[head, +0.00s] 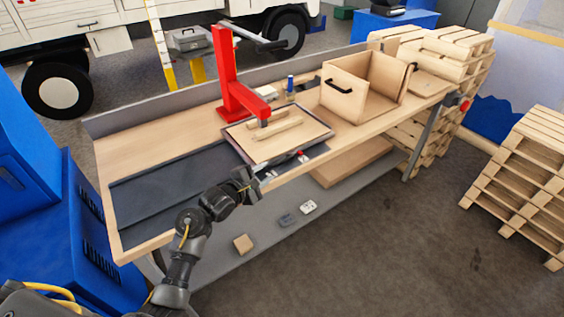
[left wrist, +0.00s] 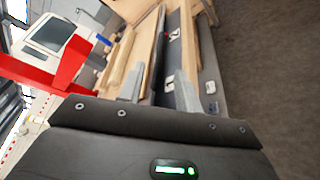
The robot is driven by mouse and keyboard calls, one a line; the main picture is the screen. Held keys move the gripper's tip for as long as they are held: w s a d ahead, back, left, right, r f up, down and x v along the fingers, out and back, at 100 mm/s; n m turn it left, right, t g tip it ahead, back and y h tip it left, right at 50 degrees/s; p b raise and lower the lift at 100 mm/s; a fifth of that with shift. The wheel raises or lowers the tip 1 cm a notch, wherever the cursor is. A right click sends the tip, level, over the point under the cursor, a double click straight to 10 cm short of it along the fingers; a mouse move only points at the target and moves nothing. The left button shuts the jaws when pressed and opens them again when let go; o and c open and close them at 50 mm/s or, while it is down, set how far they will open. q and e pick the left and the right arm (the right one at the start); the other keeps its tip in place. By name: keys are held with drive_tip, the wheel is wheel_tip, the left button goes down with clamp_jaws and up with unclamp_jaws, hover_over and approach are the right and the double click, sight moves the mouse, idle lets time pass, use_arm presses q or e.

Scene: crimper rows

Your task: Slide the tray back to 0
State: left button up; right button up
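The tray (head: 243,140) is a flat light-wood board with a dark edge, lying on the workbench under the arm of a red press (head: 233,85). Wooden strips (head: 277,130) lie on it. My left gripper (head: 252,182) is just off the tray's front left corner, at the bench's front edge. In the left wrist view its two fingers (left wrist: 161,82) stand apart, with the bench-front parts beyond them and nothing clearly held. Whether a finger touches the tray I cannot tell. No legible 0 mark shows. My right gripper is out of view.
A dark recessed strip (head: 165,190) runs along the bench left of the tray and looks clear. A small red and white part (head: 300,156) sits at the tray's front edge. An open wooden box (head: 345,95) with a black handle stands to the right. A blue bottle (head: 291,86) stands behind.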

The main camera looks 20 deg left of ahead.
sight(279, 164)
use_arm(q)
drive_tip(key=x, duration=1)
drive_tip(key=shift+f, duration=0.1)
drive_tip(key=shift+c, duration=0.2)
clamp_jaws()
